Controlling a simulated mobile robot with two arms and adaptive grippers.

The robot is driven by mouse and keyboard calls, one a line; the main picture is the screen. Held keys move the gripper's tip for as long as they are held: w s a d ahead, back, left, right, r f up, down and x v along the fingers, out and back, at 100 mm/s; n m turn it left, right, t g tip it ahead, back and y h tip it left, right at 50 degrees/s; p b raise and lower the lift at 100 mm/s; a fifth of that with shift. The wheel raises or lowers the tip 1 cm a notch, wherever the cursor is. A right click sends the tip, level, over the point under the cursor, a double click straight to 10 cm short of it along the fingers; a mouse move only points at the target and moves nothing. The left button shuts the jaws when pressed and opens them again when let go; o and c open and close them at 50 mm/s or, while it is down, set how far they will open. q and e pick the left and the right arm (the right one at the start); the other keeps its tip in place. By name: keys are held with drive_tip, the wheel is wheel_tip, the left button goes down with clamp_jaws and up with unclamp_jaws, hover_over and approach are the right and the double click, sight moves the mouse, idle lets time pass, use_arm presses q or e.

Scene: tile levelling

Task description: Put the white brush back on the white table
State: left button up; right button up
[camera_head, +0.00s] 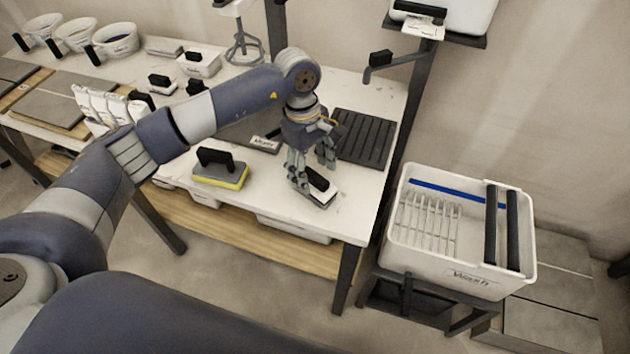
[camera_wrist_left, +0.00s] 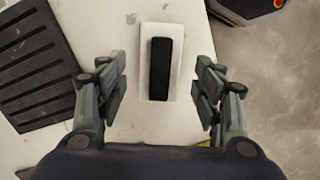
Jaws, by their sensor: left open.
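The white brush (camera_head: 320,190), with a black handle, lies on the white table (camera_head: 290,213) near its right front corner. In the left wrist view the brush (camera_wrist_left: 150,84) lies flat on the tabletop, handle up, ahead of and between the fingers. My left gripper (camera_head: 312,172) is open just above and behind the brush, with part of the brush hidden by its fingers. In the left wrist view the open gripper (camera_wrist_left: 162,88) has a clear gap on both sides of the brush. My right gripper is not in view.
A yellow-edged sponge float (camera_head: 219,170) lies left of the brush. A ribbed black mat (camera_head: 364,137) lies behind it. A white wash tub (camera_head: 450,262) stands right of the table, beside a dark post (camera_head: 408,110). The tabletop between float and brush is clear.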

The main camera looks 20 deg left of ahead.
sight(310, 172)
use_arm(q)
drive_tip(key=r, duration=0.4)
drive_tip(key=a+r+b, duration=0.1)
drive_tip(key=r, duration=0.1)
drive_tip(key=shift+w+r, duration=0.2)
drive_tip(key=shift+r, duration=0.55)
